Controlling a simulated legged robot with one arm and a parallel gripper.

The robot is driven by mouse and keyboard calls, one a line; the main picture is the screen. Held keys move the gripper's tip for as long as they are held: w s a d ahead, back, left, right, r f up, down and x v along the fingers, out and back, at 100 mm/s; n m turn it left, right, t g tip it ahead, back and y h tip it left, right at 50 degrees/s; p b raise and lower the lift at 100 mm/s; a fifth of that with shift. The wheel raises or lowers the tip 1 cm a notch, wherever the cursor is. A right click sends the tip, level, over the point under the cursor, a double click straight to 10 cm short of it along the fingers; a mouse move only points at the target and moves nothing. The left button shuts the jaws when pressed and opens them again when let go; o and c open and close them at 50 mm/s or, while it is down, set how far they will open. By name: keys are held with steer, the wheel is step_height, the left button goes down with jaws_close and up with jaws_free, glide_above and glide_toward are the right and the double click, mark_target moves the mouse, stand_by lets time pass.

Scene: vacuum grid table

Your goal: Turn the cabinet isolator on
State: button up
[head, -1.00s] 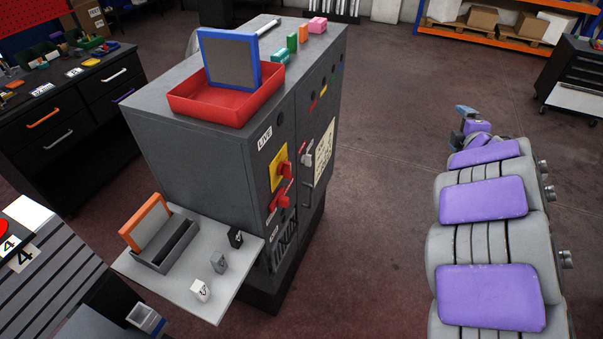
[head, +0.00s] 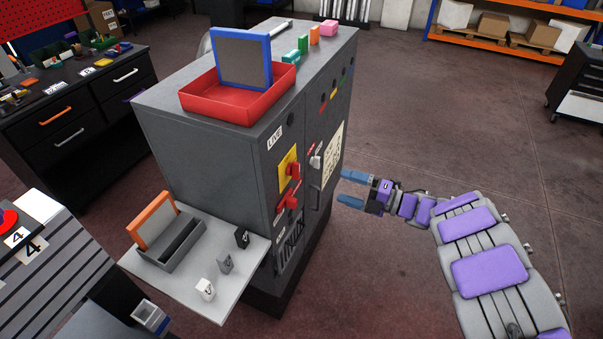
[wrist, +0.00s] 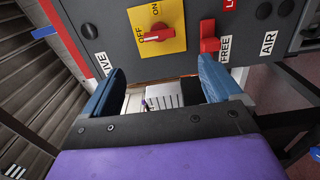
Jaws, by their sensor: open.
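The grey cabinet (head: 225,155) stands in the middle of the head view. Its isolator (head: 292,170) is a red rotary handle on a yellow plate on the front face. In the wrist view the isolator handle (wrist: 155,35) lies across the yellow plate (wrist: 172,14), with OFF at its left end and ON above. My gripper (head: 350,189) is open and empty, to the right of the cabinet front, with blue fingers pointing at it. In the wrist view the gripper (wrist: 160,70) shows below the handle, apart from it.
A red lever (wrist: 210,45) beside a FREE label sits right of the isolator. A white handle (head: 315,161) is on the cabinet door. A shelf (head: 190,295) with small blocks juts out front left.

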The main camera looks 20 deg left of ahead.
mark_target(294, 171)
steer(key=w+a+b, duration=0.1)
steer(key=a, duration=1.3)
steer(key=shift+a, duration=0.2)
steer(key=shift+w, duration=0.1)
steer(key=c, duration=1)
